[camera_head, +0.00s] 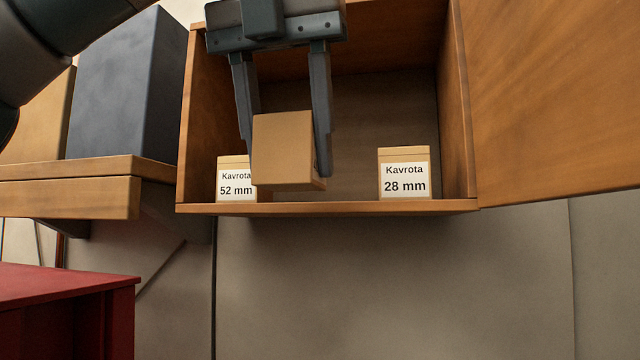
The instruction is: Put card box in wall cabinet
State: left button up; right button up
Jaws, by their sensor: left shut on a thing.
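The card box (283,150) is a small plain tan box. My left gripper (287,150) points down and is shut on it, one finger on each side. The gripper holds the box in front of the opening of the wooden wall cabinet (330,208), or just inside it; I cannot tell how deep. The box covers part of a box labelled "Kavrota 52 mm" (236,182) at the cabinet's left. A box labelled "Kavrota 28 mm" (404,175) stands at the right on the cabinet floor. My right gripper is not in view.
The cabinet door (550,100) stands open to the right. A wooden shelf (70,195) at the left bears a dark grey block (125,85) and a tan object (40,120). A red cabinet (65,285) stands at lower left. The cabinet floor between the two labelled boxes looks clear.

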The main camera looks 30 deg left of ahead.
pick_arm(q)
jog(key=w, duration=0.3)
jog(key=w+a+p, duration=0.1)
jog(key=w, duration=0.2)
jog(key=w+a, duration=0.1)
jog(key=w, duration=0.2)
jog(key=shift+w+a+p, duration=0.1)
jog(key=shift+a+p, duration=0.1)
jog(key=shift+p, duration=0.1)
jog(key=shift+w+a, duration=0.1)
jog(key=shift+w, duration=0.25)
jog(key=w, duration=0.1)
jog(key=w+p, duration=0.1)
jog(key=w, duration=0.1)
jog(key=shift+a, duration=0.4)
jog(key=shift+w+f, duration=0.1)
jog(key=shift+f, duration=0.2)
jog(key=shift+s, duration=0.25)
